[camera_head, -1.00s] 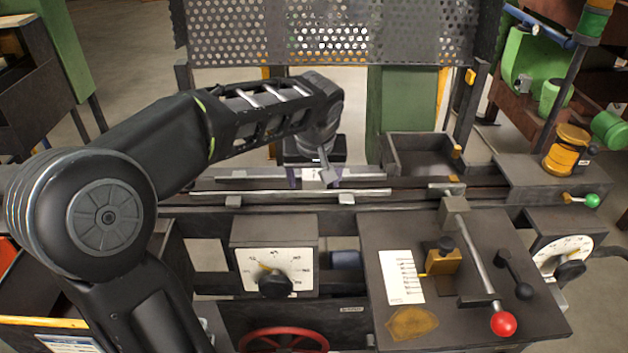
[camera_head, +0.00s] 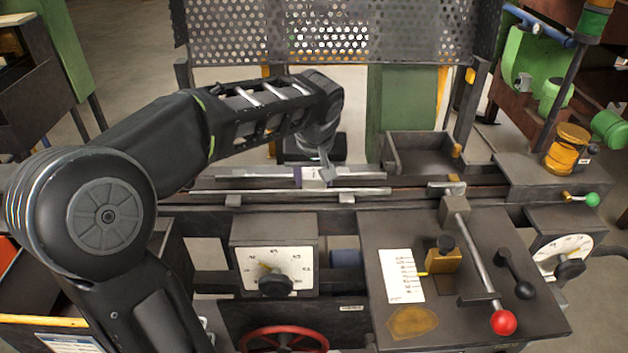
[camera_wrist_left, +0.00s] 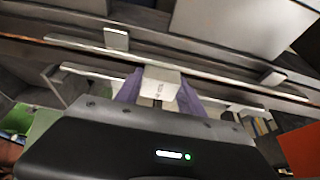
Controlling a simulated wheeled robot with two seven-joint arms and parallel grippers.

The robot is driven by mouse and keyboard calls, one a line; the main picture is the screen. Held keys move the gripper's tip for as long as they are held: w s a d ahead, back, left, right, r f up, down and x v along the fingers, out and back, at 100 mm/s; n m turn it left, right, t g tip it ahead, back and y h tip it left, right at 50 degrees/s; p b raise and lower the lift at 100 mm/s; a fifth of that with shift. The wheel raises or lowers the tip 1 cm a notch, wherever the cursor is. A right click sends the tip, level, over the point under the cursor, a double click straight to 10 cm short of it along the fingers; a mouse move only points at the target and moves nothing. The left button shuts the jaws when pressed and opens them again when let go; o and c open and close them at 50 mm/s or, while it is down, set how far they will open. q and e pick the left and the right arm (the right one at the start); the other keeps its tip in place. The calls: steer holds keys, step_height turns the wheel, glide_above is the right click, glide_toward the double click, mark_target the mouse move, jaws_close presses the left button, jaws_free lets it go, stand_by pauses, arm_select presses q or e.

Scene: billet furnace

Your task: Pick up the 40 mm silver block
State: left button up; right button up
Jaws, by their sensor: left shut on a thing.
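The silver block (camera_wrist_left: 161,84) is small and pale, with faint dark marking on its face. In the left wrist view it sits between the two purple fingers of my left gripper (camera_wrist_left: 158,92), which is shut on it. In the head view the left gripper (camera_head: 311,172) hangs over the rails behind the control panel, with the pale block between its fingers. The block appears at rail level; I cannot tell whether it touches the rails. My right gripper is in neither view.
Long metal rails (camera_head: 260,192) run across under the gripper. A perforated guard (camera_head: 330,35) stands behind. An open dark tray (camera_head: 425,170) lies to the right. In front are a dial box (camera_head: 275,262) and a panel with a red-knobbed lever (camera_head: 503,322).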

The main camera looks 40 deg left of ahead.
mark_target(314, 175)
arm_select(q)
jaws_close()
steer(key=shift+r, duration=0.1)
step_height(314, 175, up, 10)
steer(key=shift+f, duration=0.1)
stand_by(0.4)
stand_by(0.5)
